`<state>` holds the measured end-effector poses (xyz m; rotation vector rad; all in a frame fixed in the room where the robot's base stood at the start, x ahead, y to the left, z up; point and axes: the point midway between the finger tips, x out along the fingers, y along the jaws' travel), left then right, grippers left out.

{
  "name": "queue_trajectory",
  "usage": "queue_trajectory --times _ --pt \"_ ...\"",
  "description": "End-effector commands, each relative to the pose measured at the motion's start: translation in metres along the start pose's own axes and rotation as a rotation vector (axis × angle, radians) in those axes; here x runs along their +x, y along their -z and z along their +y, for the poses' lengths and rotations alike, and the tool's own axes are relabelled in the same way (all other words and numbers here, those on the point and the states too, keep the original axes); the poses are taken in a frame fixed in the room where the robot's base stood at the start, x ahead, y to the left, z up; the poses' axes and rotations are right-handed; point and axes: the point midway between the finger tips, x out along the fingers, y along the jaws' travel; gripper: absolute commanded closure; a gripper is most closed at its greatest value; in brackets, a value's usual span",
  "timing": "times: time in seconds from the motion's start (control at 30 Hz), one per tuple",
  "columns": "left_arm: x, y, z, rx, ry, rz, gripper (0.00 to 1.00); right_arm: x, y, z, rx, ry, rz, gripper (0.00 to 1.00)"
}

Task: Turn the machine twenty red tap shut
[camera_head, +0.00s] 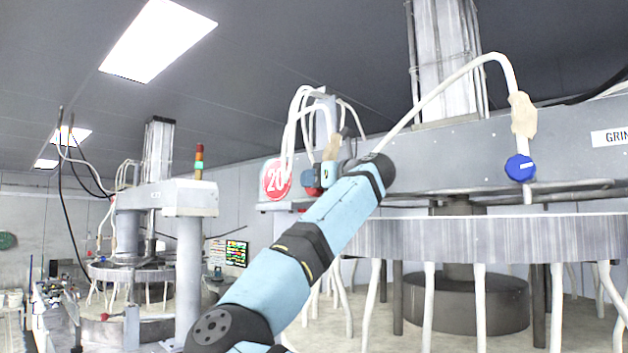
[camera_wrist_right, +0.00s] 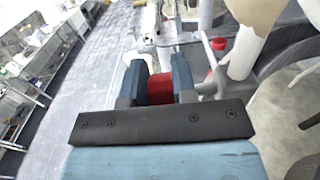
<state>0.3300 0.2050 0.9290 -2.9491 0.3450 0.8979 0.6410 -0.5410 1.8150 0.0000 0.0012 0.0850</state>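The red tap (camera_wrist_right: 160,88) sits between the two blue fingers of my right gripper (camera_wrist_right: 160,68) in the wrist view. It fills the gap, with a finger close against each side. In the head view my right gripper (camera_head: 319,177) is at the near end of the machine beam, beside the round red sign with 20 (camera_head: 276,180). Only a bit of the red tap (camera_head: 313,191) shows there; my gripper and wrist hide most of it. The angle of its handle cannot be made out. My left gripper is in neither view.
White hoses (camera_head: 297,120) hang by the sign. A blue tap (camera_head: 520,167) hangs on a hose at right, before the grey beam (camera_head: 450,160). A large platen (camera_head: 480,238) lies below. Another red part (camera_wrist_right: 218,44) shows beyond my gripper. Another machine (camera_head: 188,200) stands at left.

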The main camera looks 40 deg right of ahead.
Motion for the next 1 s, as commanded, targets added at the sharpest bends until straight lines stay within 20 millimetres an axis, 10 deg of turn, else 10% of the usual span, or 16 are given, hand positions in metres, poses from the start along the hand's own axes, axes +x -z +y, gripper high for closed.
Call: queue_trajectory --times 1.0 --pt "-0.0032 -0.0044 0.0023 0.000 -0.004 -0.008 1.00 0.0094 0.0008 -0.0004 -0.001 0.000 0.528 0.98"
